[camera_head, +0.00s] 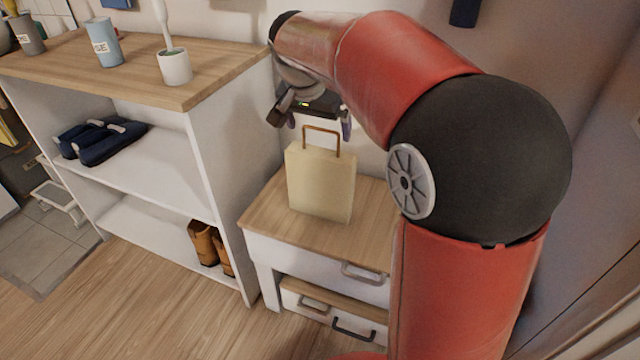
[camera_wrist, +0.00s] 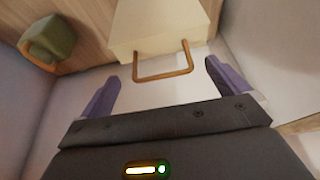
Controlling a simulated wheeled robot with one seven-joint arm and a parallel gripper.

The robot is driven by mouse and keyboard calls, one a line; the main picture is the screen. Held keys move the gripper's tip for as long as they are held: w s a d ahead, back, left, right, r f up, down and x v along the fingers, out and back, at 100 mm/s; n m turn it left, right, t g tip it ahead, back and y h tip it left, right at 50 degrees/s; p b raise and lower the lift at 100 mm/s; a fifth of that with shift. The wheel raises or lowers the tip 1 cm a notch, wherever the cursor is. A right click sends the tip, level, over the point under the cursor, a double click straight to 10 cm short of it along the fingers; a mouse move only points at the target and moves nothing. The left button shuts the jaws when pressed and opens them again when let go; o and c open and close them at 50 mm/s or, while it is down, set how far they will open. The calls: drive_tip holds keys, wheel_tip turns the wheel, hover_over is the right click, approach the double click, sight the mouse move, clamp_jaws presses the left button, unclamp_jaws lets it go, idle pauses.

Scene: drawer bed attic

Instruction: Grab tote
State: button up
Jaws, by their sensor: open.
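A cream tote (camera_head: 320,182) with a stiff brown handle (camera_head: 322,130) stands upright on the wooden top of a low white drawer unit. My gripper (camera_head: 314,122) is open just above the tote, around the height of its handle. In the wrist view the tote (camera_wrist: 158,25) is at the top, and its handle (camera_wrist: 163,76) reaches toward the space between my open fingers (camera_wrist: 168,88). The fingers are apart on either side of the handle and nothing is held. Whether a finger touches the handle cannot be told.
The drawer unit's top (camera_head: 268,215) has bare room left of the tote. A taller white shelf (camera_head: 215,170) stands at left, with cups, blue shoes (camera_head: 100,140) and brown boots (camera_head: 210,247). A green item with a brown rim (camera_wrist: 48,43) shows in the wrist view. A wall is behind.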

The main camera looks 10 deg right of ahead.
sight(323, 149)
drive_tip(key=x, duration=0.5)
drive_tip(key=shift+w+f, duration=0.2)
drive_tip(key=shift+f, duration=0.15)
drive_tip(key=c, duration=1.4)
drive_tip(key=shift+o, duration=0.2)
drive_tip(key=shift+r, duration=0.1)
